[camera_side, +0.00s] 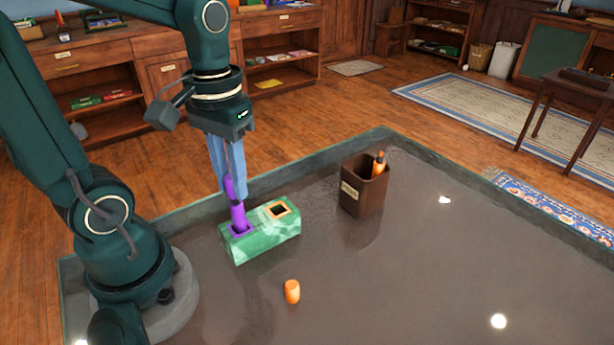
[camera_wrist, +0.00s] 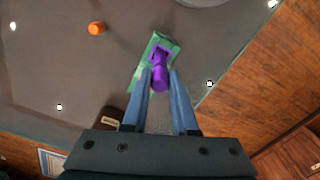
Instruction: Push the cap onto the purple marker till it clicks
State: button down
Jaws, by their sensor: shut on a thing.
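The purple marker (camera_side: 238,214) stands slightly tilted, its lower end at the purple-rimmed hole of the green block (camera_side: 262,243). My gripper (camera_side: 230,187) comes down from above with blue fingers shut on the marker's upper part. In the wrist view the purple marker (camera_wrist: 160,78) lies between the fingertips of my gripper (camera_wrist: 161,73), over the purple-rimmed end of the green block (camera_wrist: 141,70). I cannot make out a separate purple cap; the inside of that hole is hidden by the marker. How deep the marker sits is unclear.
The block's orange-rimmed hole (camera_side: 278,210) looks empty. An orange cap (camera_side: 292,291) stands alone on the grey tabletop (camera_side: 420,270). A brown holder (camera_side: 362,190) with an orange marker (camera_side: 379,164) stands behind the block to the right. The table's right side is clear.

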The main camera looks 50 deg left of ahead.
jog(key=shift+f, duration=0.75)
jog(key=shift+c, duration=0.7)
grip_release()
jog(key=shift+r, duration=0.15)
jog(key=shift+r, duration=3.4)
